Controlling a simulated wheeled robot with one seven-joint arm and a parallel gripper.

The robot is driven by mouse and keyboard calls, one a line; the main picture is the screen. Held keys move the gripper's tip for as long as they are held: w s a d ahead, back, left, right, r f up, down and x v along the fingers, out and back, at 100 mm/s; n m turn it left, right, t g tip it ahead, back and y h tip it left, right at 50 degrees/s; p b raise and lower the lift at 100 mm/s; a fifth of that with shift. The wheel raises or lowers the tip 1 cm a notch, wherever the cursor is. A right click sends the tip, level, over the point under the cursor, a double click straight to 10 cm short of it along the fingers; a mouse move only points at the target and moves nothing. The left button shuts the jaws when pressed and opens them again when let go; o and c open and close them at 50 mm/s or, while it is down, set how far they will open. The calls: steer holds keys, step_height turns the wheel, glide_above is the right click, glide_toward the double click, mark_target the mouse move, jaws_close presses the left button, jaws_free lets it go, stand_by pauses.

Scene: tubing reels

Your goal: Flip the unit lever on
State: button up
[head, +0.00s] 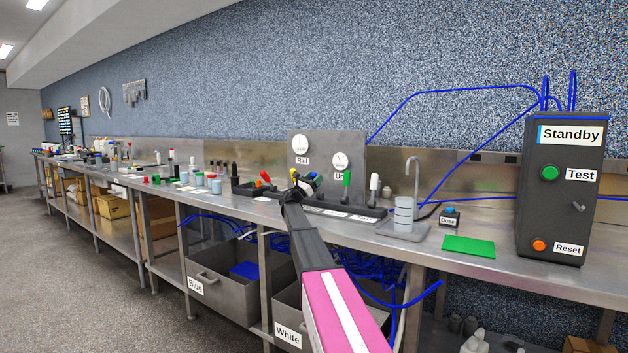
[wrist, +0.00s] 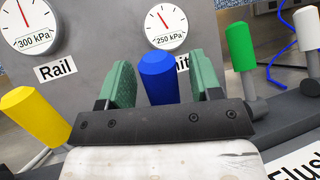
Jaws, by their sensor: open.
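My gripper (wrist: 166,72) is open in the wrist view, with one green finger on each side of a blue lever handle (wrist: 158,75). I cannot tell whether the fingers touch it. A yellow lever (wrist: 35,115) stands to its left, tilted; a green lever (wrist: 241,48) and a white lever (wrist: 307,30) stand to its right. The lever labels are mostly hidden, so I cannot read which one is the unit lever. The Unit gauge (wrist: 165,26) stands behind, its label partly covered. In the head view my gripper (head: 303,186) is at the lever row.
The Rail gauge (head: 300,145) is on the same grey panel (head: 325,142). Drawers (head: 225,295) and blue tubing lie below.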

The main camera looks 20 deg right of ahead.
steer(key=s+a, duration=0.4)
steer(key=a, duration=0.8)
steer(key=shift+s+a+f, duration=0.15)
steer(key=shift+s+f, duration=0.05)
steer(key=shift+f, duration=0.2)
steer(key=shift+c, duration=0.3)
